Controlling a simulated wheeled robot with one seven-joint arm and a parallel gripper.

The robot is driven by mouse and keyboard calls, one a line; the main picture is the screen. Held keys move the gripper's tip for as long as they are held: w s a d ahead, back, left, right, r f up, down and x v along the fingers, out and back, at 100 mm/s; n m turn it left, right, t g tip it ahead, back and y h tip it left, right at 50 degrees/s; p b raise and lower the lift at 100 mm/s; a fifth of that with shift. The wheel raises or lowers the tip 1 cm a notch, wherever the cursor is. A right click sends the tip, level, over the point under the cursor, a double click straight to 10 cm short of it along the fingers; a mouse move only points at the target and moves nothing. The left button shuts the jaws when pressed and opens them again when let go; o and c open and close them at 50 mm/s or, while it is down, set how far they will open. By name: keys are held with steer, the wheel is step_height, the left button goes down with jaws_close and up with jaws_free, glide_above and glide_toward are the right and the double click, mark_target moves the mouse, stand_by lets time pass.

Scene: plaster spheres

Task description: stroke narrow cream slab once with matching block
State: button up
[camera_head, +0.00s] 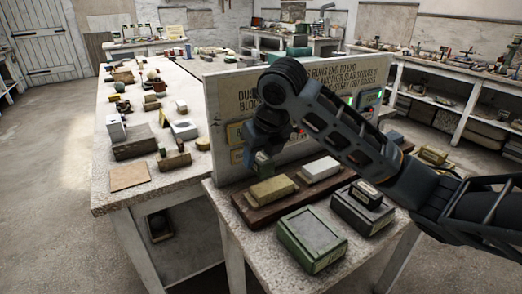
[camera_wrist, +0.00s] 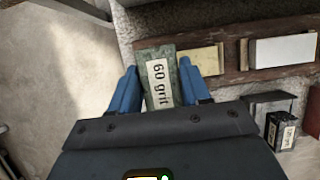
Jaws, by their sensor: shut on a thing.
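My gripper (camera_wrist: 165,88) is shut on a green block (camera_wrist: 160,72) labelled "60 grit" in the wrist view. In the head view my gripper (camera_head: 262,165) hangs over the left part of a dark brown board. A yellowish cream slab (camera_head: 272,190) lies on that board, just below and right of my gripper; it also shows in the wrist view (camera_wrist: 201,60), right of the held block. A white slab (camera_head: 320,167) lies farther right on the board. I cannot tell whether the block touches anything.
A green box (camera_head: 312,240) and a dark grey box (camera_head: 355,210) with a labelled block (camera_head: 367,193) on it stand in front of the board (camera_head: 298,180). A sign panel (camera_head: 225,100), partly hidden by my arm, stands behind. A cluttered table (camera_head: 110,190) is at left.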

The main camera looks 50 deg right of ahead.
steer(key=b, duration=0.3)
glide_above(260, 189)
steer(key=shift+a+f, duration=0.1)
steer(key=shift+f, duration=2.65)
steer(key=shift+f+b, duration=0.6)
steer(key=shift+b, duration=0.2)
steer(key=shift+d+b, duration=0.3)
steer(key=shift+d, duration=0.2)
steer(key=shift+s+d, duration=0.1)
steer(key=shift+d, duration=0.15)
steer(key=shift+s+d, duration=0.1)
steer(key=shift+d, duration=0.2)
steer(key=shift+d+b, duration=0.1)
steer(key=shift+b, duration=0.25)
steer(key=shift+s+d+b, duration=0.3)
steer(key=shift+d+b, duration=0.1)
steer(key=shift+d, duration=0.45)
